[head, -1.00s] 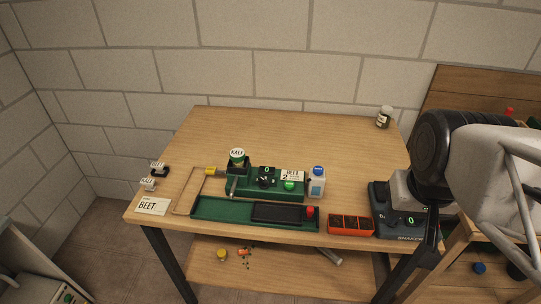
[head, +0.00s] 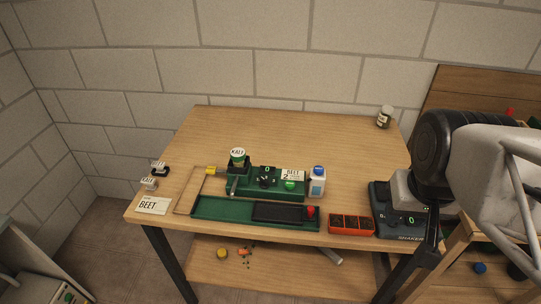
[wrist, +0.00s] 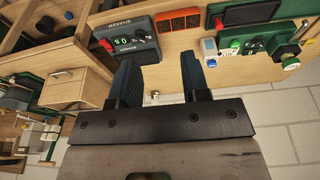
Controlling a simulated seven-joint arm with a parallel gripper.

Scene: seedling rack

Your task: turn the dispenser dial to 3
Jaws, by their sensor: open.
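The green dispenser (head: 262,195) stands on the wooden table in the head view. Its black dial (head: 264,181) sits on the front of the machine under a small display that reads 0. The dial's pointer is too small to read. The dispenser also shows upside down at the top right of the wrist view (wrist: 240,47). My gripper (wrist: 155,55) is open and empty, its two dark fingers apart. It is near the table's right front side, well away from the dispenser. In the head view my arm hides most of it.
A green tray (head: 222,209) with a black panel and red knob lies before the dispenser. A white bottle with blue cap (head: 317,184) stands right beside it. An orange seedling tray (head: 351,224) and the shaker (head: 385,220) are farther right. The table's back is largely clear.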

